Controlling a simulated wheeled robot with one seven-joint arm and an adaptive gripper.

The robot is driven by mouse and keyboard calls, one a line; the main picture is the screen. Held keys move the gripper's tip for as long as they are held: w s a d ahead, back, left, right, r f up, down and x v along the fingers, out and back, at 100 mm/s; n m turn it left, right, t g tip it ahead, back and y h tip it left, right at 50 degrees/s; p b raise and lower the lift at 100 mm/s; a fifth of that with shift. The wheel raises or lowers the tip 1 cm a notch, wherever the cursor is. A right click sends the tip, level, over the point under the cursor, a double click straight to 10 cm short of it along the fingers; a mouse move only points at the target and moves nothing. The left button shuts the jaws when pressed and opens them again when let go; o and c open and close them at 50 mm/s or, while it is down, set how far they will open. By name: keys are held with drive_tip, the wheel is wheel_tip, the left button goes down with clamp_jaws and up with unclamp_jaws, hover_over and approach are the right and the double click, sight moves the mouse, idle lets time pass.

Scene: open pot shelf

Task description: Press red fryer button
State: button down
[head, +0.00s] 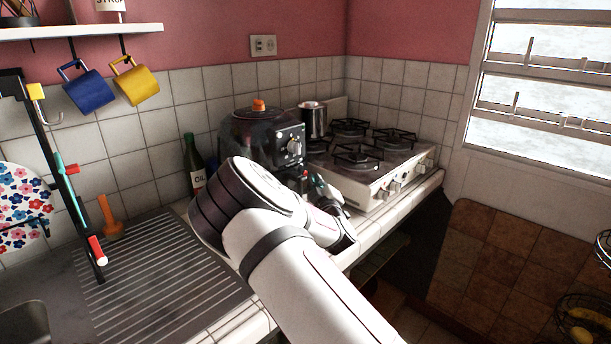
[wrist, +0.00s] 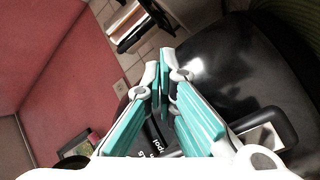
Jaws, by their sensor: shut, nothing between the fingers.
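The fryer (head: 262,135) is a black appliance with an orange knob on its lid and a silver dial on its front. It stands against the tiled wall in the head view. Its dark body seems to fill the right of the wrist view (wrist: 235,60). My gripper (head: 312,182) is low in front of the fryer's right front side, partly behind my arm. Its teal fingers are together and empty in the wrist view (wrist: 161,68). I cannot make out the red button; my arm hides the fryer's lower front. I cannot tell whether the fingertips touch the fryer.
A white stove (head: 372,180) with black burner grates and knobs stands right of the fryer. A metal pot (head: 313,119) is behind its left side. A green oil bottle (head: 193,160) stands left of the fryer.

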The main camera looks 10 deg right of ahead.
drive_tip(key=shift+w+a, duration=0.1)
drive_tip(key=shift+w+a, duration=0.2)
drive_tip(key=shift+w+a+b, duration=0.2)
drive_tip(key=shift+a+b, duration=0.05)
drive_tip(key=shift+b, duration=0.05)
idle(0.6)
drive_tip(key=shift+w+a+r, duration=0.1)
drive_tip(key=shift+w+a, duration=0.1)
drive_tip(key=shift+a, duration=0.35)
idle(0.6)
drive_tip(key=shift+s+d, duration=0.1)
drive_tip(key=shift+s, duration=0.05)
drive_tip(key=shift+s+d+p, duration=0.15)
drive_tip(key=shift+s+p, duration=0.25)
drive_tip(key=shift+s, duration=0.05)
drive_tip(key=s+d+p, duration=0.1)
drive_tip(key=s+d, duration=0.1)
drive_tip(key=s+d+p, duration=0.1)
drive_tip(key=d, duration=0.1)
drive_tip(key=shift+s+d+p, duration=0.2)
drive_tip(key=shift+s+p, duration=0.1)
drive_tip(key=shift+s, duration=0.05)
